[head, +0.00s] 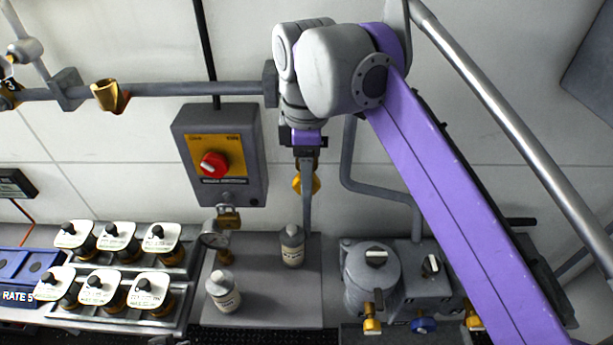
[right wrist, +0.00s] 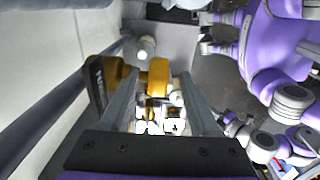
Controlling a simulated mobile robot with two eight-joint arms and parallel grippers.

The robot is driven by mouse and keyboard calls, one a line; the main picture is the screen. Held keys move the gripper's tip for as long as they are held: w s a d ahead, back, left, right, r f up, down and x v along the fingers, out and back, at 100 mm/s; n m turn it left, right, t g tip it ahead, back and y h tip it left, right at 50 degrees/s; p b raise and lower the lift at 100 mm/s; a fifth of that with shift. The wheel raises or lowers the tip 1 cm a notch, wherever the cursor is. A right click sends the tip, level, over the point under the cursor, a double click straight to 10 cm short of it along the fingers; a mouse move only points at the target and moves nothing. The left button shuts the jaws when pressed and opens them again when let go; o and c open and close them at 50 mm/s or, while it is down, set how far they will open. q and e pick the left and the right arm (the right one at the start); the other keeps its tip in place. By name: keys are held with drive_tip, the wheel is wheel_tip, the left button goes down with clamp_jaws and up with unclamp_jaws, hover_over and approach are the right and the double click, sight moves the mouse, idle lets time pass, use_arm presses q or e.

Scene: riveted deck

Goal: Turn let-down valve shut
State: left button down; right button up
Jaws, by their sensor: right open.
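A yellow valve handle (head: 298,184), which I take for the let-down valve, is at the wall just right of the control box. My right gripper (head: 306,168) points down at it and partly hides it. In the right wrist view a yellow block (right wrist: 158,76) shows between the two grey fingers of my right gripper (right wrist: 160,92). The fingers stand apart on either side of it; I cannot tell whether either touches it. A yellow and black piece (right wrist: 104,82) is just outside the left finger. My left gripper cannot be made out in either view.
A grey control box (head: 219,190) with a red knob hangs left of the gripper. Two bottles (head: 292,246) (head: 223,291) stand on the plate below. Several white-topped valves (head: 117,235) fill the left bench. A grey tank (head: 372,285) stands at right.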

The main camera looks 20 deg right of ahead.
clamp_jaws()
